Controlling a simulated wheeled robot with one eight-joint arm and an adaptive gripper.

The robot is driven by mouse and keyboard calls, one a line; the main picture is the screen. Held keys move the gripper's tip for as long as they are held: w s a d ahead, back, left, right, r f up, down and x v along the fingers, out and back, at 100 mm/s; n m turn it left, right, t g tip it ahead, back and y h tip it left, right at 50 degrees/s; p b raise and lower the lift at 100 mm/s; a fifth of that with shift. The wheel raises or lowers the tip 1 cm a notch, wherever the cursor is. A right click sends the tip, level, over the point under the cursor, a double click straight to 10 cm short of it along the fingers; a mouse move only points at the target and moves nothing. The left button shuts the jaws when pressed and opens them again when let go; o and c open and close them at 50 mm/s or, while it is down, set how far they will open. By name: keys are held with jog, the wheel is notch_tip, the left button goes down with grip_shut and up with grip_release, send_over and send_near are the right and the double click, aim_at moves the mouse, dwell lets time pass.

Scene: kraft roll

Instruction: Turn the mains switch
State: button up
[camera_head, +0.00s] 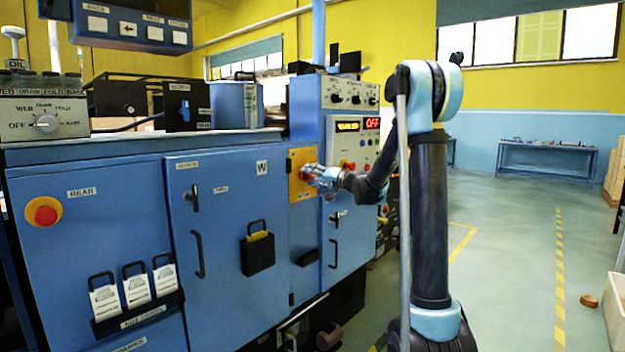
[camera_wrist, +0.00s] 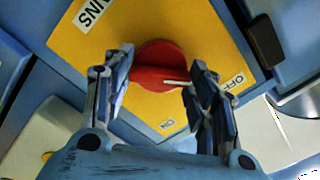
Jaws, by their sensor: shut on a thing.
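The mains switch is a round red knob (camera_wrist: 155,55) on a yellow plate (camera_wrist: 215,35) lettered "…INS", OFF and ON. The knob has a white pointer line that points to the right in the wrist view, toward the OFF side. In the head view the yellow plate (camera_head: 302,158) is on the blue machine's front, and the gripper largely covers the knob. My gripper (camera_wrist: 160,62) is shut on the red knob, with one finger on each side of it. It also shows in the head view (camera_head: 316,177), reaching in from the right.
A panel right of the plate has a red display (camera_head: 372,122) reading OFF. A red emergency button (camera_head: 46,215) sits at the far left, and a selector dial (camera_head: 46,124) stands above it. Cabinet handles project from the blue front. The floor at right is mostly open.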

jog(key=shift+d+n, duration=0.1)
jog(key=shift+n, duration=0.9)
jog(key=shift+w, duration=0.1)
jog(key=o, duration=1)
jog(key=shift+s+d+f, duration=0.2)
jog(key=shift+s+d, duration=0.1)
jog(key=shift+d, duration=0.15)
jog(key=shift+o, duration=0.3)
jog(key=v, duration=1.1)
jog(key=shift+s+a+r, duration=0.1)
jog(key=shift+r, duration=0.05)
